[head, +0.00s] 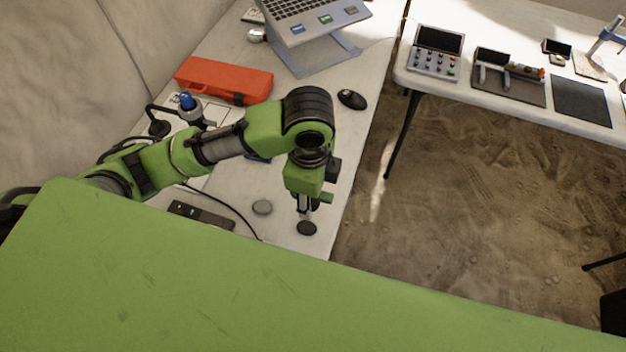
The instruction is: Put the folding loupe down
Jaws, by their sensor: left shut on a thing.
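My left gripper (306,211) points down over the near right part of the left table. It is shut on a small dark rounded thing, which I take to be the folding loupe (307,228). The loupe shows just below the fingertips, at or very near the table top; I cannot tell whether it touches. The fingers partly hide its upper edge. My right gripper is not in view.
A dark flat device (201,215) and a cable lie farther left. A black mouse (352,99), red case (224,80) and laptop stand (315,50) are farther back. The table's right edge is close.

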